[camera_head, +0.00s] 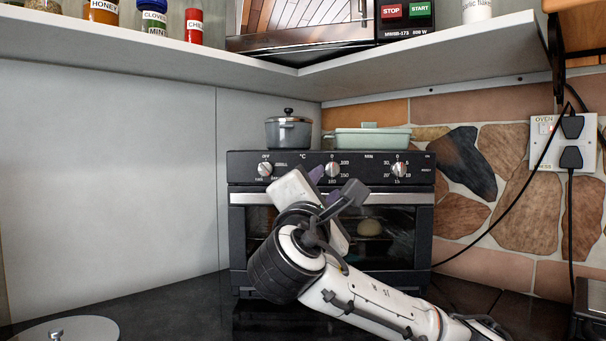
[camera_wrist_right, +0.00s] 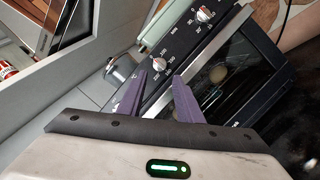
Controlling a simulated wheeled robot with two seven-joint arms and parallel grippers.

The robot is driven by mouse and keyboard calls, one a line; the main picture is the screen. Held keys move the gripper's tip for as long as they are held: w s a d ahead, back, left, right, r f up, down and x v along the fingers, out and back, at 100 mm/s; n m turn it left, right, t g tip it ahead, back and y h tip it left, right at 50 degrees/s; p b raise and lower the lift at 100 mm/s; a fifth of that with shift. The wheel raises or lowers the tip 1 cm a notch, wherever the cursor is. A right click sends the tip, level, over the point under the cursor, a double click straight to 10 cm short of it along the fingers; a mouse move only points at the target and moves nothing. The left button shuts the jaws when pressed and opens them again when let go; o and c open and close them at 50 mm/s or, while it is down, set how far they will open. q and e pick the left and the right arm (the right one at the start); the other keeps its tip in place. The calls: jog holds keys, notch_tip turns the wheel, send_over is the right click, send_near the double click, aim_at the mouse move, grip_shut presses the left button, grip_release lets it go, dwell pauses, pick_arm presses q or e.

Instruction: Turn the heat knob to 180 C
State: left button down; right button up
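The black oven (camera_head: 384,195) stands against the wall with three white knobs on its top panel. The heat knob (camera_head: 333,169) is the middle one, under the °C mark; its pointer is too small to read. It also shows in the wrist view (camera_wrist_right: 159,63), just beyond the fingertips. My right gripper (camera_head: 326,185) is in front of the panel, just below and left of the heat knob. In the wrist view its two purple fingers (camera_wrist_right: 168,76) are apart with nothing between them. I cannot tell any contact with the knob. My left gripper is not in view.
The left knob (camera_head: 264,169) and timer knob (camera_head: 399,169) flank the heat knob. A grey pot (camera_head: 288,132) and a pale green dish (camera_head: 370,141) stand on the oven. A shelf (camera_head: 150,50) hangs above. Cords run from the wall socket (camera_head: 546,133) at the right.

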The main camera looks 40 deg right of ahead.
aim_at(331, 172)
jog(key=x, duration=0.8)
jog(key=shift+w+d+r, duration=0.15)
jog(key=shift+d, duration=0.1)
jog(key=c, duration=0.7)
jog(key=shift+c, duration=0.2)
